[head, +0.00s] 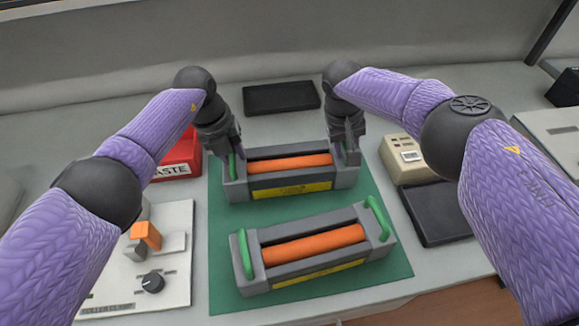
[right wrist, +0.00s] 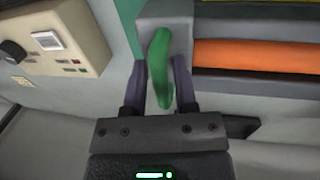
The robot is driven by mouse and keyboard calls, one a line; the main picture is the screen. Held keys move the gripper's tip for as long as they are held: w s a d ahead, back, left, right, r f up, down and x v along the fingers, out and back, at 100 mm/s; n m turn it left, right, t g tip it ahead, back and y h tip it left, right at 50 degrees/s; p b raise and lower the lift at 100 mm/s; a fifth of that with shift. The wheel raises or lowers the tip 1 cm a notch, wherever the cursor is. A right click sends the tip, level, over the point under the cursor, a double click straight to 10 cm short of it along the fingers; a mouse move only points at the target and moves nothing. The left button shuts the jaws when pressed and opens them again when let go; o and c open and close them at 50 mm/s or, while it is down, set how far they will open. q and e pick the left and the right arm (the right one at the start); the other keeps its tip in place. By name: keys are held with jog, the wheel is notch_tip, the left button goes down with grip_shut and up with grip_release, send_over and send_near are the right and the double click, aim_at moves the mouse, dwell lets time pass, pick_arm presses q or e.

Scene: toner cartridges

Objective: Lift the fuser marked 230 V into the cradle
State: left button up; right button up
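Two grey fusers with orange rollers, yellow labels and green end handles are on the green mat (head: 226,290). The label print is too small to read, so I cannot tell which is marked 230 V. My left gripper (head: 232,158) is at the left handle of the rear fuser (head: 290,181); its finger gap is unclear. My right gripper (head: 350,150) is at that fuser's right handle. In the right wrist view its fingers (right wrist: 160,92) stand open on either side of the green handle (right wrist: 160,62). The front fuser (head: 315,248) is untouched. I cannot tell which thing is the cradle.
A dark flat tray (head: 281,97) lies behind the mat. A beige device (head: 405,160) and a dark flat pad (head: 440,213) are on the right. A red waste bin (head: 180,160) and a panel with a knob (head: 152,282) are on the left.

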pick_arm(q)
grip_shut()
pick_arm(e)
grip_shut()
pick_arm(q)
jog(key=shift+w+r, duration=0.1)
pick_arm(e)
jog(key=shift+w+r, duration=0.1)
jog(key=shift+r, duration=0.05)
dwell(0.9)
